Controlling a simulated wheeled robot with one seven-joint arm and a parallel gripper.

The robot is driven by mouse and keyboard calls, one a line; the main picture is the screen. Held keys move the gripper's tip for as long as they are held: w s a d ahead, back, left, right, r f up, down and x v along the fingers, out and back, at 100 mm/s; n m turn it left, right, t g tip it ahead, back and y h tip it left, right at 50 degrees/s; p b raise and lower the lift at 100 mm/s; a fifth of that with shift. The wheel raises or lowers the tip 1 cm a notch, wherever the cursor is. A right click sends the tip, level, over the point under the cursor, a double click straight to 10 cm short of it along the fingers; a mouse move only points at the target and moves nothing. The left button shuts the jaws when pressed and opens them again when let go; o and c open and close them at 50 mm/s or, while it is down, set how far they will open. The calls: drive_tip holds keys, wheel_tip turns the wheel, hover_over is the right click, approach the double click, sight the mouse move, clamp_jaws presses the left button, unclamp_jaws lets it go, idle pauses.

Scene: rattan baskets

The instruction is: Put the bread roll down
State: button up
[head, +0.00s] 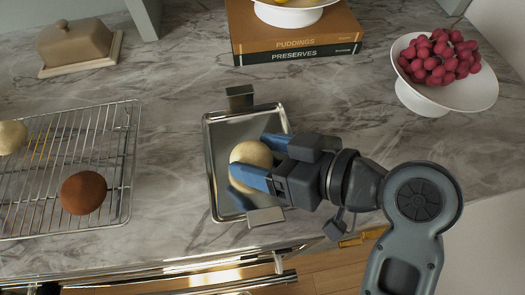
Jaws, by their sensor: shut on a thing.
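A pale, round bread roll (250,155) is in the middle of the head view, between the blue fingers of my gripper (256,160). My gripper is shut on it, coming in from the right. The roll is over or in a shiny metal tray (217,133) with a handle at its far and near ends. I cannot tell whether the roll touches the tray floor. The fingers and gripper body hide the tray's right part.
A wire rack (110,150) at the left holds a brown roll (83,192) and a pale roll (12,137). A butter dish (75,48), stacked books (290,35) and a white bowl of grapes (480,92) stand farther back. The counter's front edge is near the tray.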

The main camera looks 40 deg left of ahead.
drive_tip(key=shift+f, duration=0.25)
drive_tip(key=shift+f, duration=0.15)
drive_tip(key=o, duration=0.8)
drive_tip(key=shift+o, duration=0.2)
drive_tip(key=shift+w+d+r, duration=0.1)
drive_tip(key=shift+d+r, duration=0.05)
drive_tip(key=shift+r, duration=0.05)
drive_tip(key=b+v, duration=0.1)
drive_tip(key=v, duration=1)
drive_tip(key=shift+d+r, duration=0.15)
drive_tip(key=shift+d, duration=0.2)
